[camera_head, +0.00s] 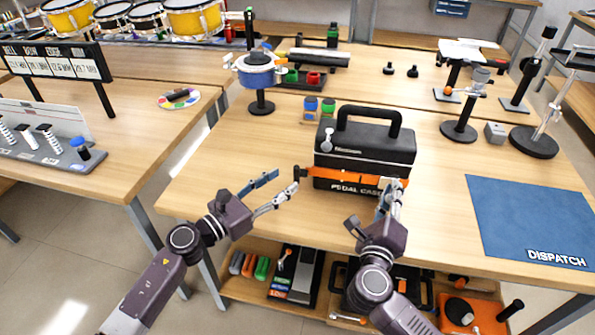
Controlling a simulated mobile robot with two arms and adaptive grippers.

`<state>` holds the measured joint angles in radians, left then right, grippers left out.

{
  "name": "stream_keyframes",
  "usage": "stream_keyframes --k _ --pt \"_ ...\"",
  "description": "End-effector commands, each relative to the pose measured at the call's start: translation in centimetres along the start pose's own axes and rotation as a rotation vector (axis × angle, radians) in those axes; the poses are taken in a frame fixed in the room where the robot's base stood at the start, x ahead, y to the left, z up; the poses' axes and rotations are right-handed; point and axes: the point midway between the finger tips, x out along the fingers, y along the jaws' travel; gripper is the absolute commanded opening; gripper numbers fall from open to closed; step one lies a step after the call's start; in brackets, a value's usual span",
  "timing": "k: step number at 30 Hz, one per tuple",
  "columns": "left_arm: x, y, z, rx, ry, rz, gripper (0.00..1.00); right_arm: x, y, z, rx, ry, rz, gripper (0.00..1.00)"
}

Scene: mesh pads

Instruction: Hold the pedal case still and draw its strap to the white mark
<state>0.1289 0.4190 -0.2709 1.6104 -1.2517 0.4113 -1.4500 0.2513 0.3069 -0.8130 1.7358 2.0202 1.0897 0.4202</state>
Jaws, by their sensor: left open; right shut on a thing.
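The black pedal case (374,148) stands upright on the wooden table, its handle on top. An orange strap (345,178) runs across its front above the "PEDAL CASE" lettering, with a dark tab at its left end. My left gripper (277,186) is open, to the left of the case and just short of the strap's left end. My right gripper (389,203) is shut at the case's lower right front, by the strap's right part; its fingers hide what they hold, and I cannot tell whether it is strap or case. I cannot make out the white mark.
A blue dispatch mat (530,215) lies to the right on the table (445,215). Small blue and green containers (318,108) stand behind the case on the left. Black-based stands (458,130) stand at the right. A lower shelf holds boxes.

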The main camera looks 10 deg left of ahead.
Motion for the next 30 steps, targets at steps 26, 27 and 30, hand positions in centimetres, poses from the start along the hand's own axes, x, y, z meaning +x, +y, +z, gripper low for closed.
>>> stream_keyframes --k 26,27,30 --pt "6.5 0.0 -0.1 -0.001 0.000 0.000 0.31 -0.1 0.7 -0.5 -0.003 0.008 0.013 0.00" --pt "6.5 0.0 -0.1 -0.001 0.000 0.000 0.26 -0.1 0.7 -0.5 -0.003 0.008 0.013 0.00" --pt "6.5 0.0 -0.1 -0.002 0.000 0.000 0.15 -0.1 0.7 -0.5 -0.003 0.009 0.013 0.00"
